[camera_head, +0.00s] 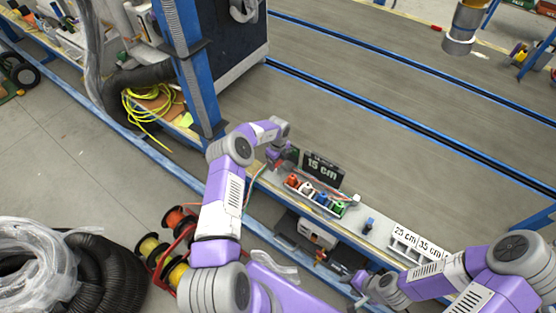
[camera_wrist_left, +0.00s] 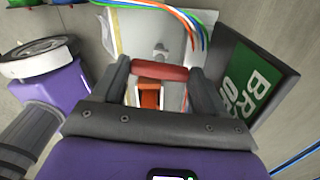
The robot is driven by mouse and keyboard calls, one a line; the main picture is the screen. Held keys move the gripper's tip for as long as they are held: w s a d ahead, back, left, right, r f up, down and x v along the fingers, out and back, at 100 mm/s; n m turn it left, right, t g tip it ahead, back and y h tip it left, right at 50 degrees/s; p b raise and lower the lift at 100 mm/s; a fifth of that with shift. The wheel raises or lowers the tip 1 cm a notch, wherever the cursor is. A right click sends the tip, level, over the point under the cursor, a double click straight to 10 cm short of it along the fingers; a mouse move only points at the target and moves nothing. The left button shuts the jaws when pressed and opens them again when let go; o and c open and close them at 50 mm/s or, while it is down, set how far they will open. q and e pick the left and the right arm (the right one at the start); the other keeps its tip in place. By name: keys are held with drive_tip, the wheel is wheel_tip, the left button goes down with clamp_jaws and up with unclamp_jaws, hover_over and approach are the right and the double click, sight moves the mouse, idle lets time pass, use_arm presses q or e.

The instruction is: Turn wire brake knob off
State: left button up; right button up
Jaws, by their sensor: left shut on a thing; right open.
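In the left wrist view, my left gripper (camera_wrist_left: 160,80) is shut on a red bar-shaped knob (camera_wrist_left: 160,71), with one finger at each end of it. An orange-red block with white sides (camera_wrist_left: 150,96) shows just below the knob. A dark panel with a green label (camera_wrist_left: 258,88), partly readable as "BR", stands right of the fingers. In the head view, my left gripper (camera_head: 277,160) is at the far left end of the bench, and the knob is too small to make out there. My right gripper (camera_head: 358,287) is open and empty at the bottom, near the bench's front side.
A tray of coloured spools (camera_head: 316,193) and a dark "15 cm" display (camera_head: 323,172) stand right of the left gripper. Coloured wires (camera_wrist_left: 190,20) run close beyond the fingers. Labelled bins (camera_head: 418,243) sit further right. A blue post (camera_head: 192,70) rises behind my left arm.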

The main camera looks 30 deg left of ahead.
sight(278, 163)
use_arm(q)
drive_tip(key=shift+n, duration=0.9)
drive_tip(key=o, duration=1.1)
drive_tip(key=shift+c, duration=0.2)
wheel_tip(278, 163, up, 8)
drive_tip(key=shift+f+p, duration=0.25)
drive_tip(key=shift+p, duration=1)
drive_tip(key=shift+s, duration=0.1)
